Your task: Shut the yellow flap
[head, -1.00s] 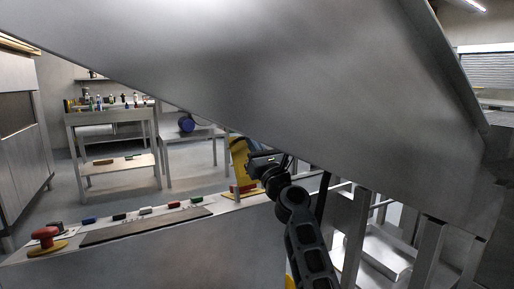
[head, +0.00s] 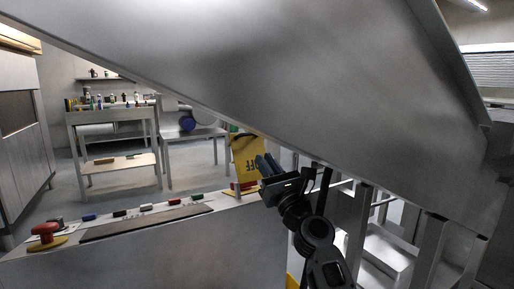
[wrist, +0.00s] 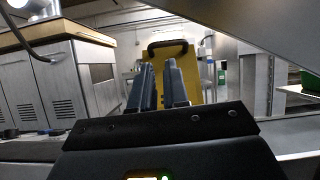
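The yellow flap (head: 246,152) stands upright at the far right end of the long metal console. It carries dark lettering that seems to read OFF. In the wrist view the yellow flap (wrist: 181,57) is straight ahead, with a black handle (wrist: 167,45) along its top edge. My gripper (head: 266,163) is just to the right of the flap in the head view. In the wrist view my gripper (wrist: 158,66) points at the flap, its two fingers apart by a narrow gap with yellow showing between them. It holds nothing. I cannot tell whether the fingertips touch the flap.
A large slanted metal chute (head: 300,70) hangs over the arm. The console (head: 170,250) bears a red mushroom button (head: 45,230) and several coloured switches. A metal shelf table (head: 112,118) and a blue round object (head: 187,124) stand behind. Metal posts are at the right.

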